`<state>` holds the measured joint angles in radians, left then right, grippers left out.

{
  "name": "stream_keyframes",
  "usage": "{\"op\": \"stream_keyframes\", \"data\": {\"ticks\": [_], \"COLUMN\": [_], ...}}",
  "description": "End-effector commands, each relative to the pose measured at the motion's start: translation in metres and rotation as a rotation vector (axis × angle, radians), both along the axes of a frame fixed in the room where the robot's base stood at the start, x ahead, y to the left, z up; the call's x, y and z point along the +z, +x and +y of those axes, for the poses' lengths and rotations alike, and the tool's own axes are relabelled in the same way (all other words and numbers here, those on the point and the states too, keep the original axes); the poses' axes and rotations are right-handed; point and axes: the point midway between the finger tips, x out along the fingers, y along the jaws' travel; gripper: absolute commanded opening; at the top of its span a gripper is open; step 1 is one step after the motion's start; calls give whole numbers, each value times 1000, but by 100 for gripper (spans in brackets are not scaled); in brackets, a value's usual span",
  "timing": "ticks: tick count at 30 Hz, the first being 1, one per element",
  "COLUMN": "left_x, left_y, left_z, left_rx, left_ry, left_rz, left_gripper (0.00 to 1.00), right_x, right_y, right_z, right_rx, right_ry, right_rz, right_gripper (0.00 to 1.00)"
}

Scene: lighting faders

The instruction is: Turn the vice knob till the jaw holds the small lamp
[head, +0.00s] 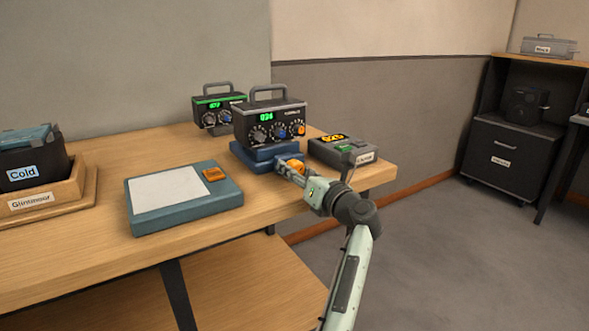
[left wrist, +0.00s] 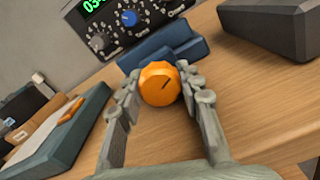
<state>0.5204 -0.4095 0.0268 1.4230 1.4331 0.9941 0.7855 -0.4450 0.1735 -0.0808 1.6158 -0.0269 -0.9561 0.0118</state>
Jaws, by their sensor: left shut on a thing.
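The blue vice (head: 250,157) sits on the wooden table and also shows in the left wrist view (left wrist: 178,50). Its orange knob (left wrist: 160,84) has a dark pointer line slanting to the upper right; in the head view the knob (head: 295,164) is partly covered by my fingers. My left gripper (head: 287,170) is shut on the knob, one finger on each side of it in the left wrist view (left wrist: 160,88). I cannot make out the small lamp or the jaw gap. My right gripper is not in view.
A black unit (head: 270,122) with a green display stands right behind the vice, another (head: 212,110) behind it. A grey box (head: 340,150) is close on the right. A teal flat device (head: 185,197) lies on the left, with a wooden tray (head: 50,200) beyond.

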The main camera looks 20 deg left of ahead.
Motion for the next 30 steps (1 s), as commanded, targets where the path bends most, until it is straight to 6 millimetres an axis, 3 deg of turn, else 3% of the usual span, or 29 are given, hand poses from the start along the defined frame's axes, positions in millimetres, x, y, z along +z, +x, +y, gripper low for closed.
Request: {"op": "stream_keyframes", "data": {"ticks": [6,7,12,23,30], "left_x": [-2,-2,-1,0,-1], "left_y": [0,0,0,-3,-30], "left_z": [0,0,0,-5,-39], "left_rx": [1,1,1,-1,-2], "left_ry": [-2,-2,-2,0,0], "left_rz": [2,2,0,-1,0], "left_gripper": [7,39,57,57,57], "right_x": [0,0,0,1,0], "right_y": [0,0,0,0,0], "right_z": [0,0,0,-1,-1], "right_rx": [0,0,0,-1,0], "right_ry": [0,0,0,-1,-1], "right_rz": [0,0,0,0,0], "right_gripper": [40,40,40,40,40]}}
